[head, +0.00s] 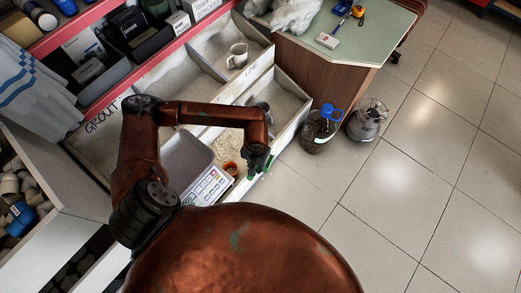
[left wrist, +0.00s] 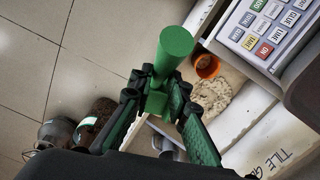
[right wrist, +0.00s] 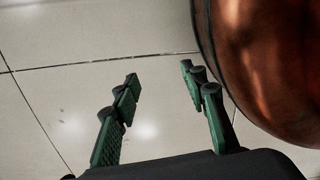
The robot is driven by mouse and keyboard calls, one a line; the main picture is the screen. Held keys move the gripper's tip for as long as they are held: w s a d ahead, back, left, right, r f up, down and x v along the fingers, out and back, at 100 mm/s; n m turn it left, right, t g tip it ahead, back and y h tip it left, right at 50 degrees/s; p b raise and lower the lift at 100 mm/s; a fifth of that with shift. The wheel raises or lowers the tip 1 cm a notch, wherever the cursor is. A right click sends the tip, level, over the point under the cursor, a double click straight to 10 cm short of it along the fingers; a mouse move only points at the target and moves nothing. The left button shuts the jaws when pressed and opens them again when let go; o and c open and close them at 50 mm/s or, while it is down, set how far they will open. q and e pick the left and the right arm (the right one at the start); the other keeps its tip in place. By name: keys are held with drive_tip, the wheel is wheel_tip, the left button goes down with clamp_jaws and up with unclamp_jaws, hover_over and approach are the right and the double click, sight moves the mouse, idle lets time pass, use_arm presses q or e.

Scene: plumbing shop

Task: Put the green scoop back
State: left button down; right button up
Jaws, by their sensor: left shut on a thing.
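The green scoop (left wrist: 174,48) shows its thick round handle pointing toward the camera in the left wrist view. My left gripper (left wrist: 158,98) is shut on it; the scoop's far end is mostly hidden behind the fingers. In the head view my left gripper (head: 259,160) hangs near the front wall of the bins, beside a compartment with pale grainy material (head: 228,146). An orange-brown pot (head: 231,168) stands in that compartment, close to the gripper. My right gripper (right wrist: 160,76) is open and empty above the tiled floor; it is outside the head view.
A scale with a keypad (head: 208,187) stands left of my left gripper. Other compartments hold powder, one with a beige jug (head: 238,55). A blue-topped container (head: 322,128) and a glass jar (head: 367,119) stand on the floor by a green-topped counter (head: 335,50). The floor at right is clear.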

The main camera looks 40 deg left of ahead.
use_arm(q)
drive_tip(key=f+b, duration=0.1)
drive_tip(key=f, duration=0.1)
drive_tip(key=f+t, duration=0.1)
drive_tip(key=f, duration=0.1)
drive_tip(key=w+f+n+t+b, duration=0.1)
drive_tip(key=f, duration=0.2)
drive_tip(key=shift+a+y+b, duration=0.3)
drive_tip(key=shift+y+b, duration=0.05)
drive_tip(key=shift+y, duration=0.05)
drive_tip(key=w+a+f+b, duration=0.7)
drive_tip(key=w+a+f, duration=0.3)
drive_tip(key=f, duration=0.3)
drive_tip(key=shift+a+f+t, duration=0.2)
drive_tip(key=shift+a+t, duration=0.1)
drive_tip(key=shift+a, duration=0.05)
use_arm(e)
drive_tip(key=w+a+r, duration=0.2)
drive_tip(key=w+r, duration=0.3)
drive_tip(key=r, duration=0.3)
drive_tip(key=w+a+r, duration=0.1)
drive_tip(key=w+r, duration=0.5)
drive_tip(key=r, duration=0.2)
drive_tip(key=shift+a+y, duration=0.3)
drive_tip(key=shift+a, duration=0.1)
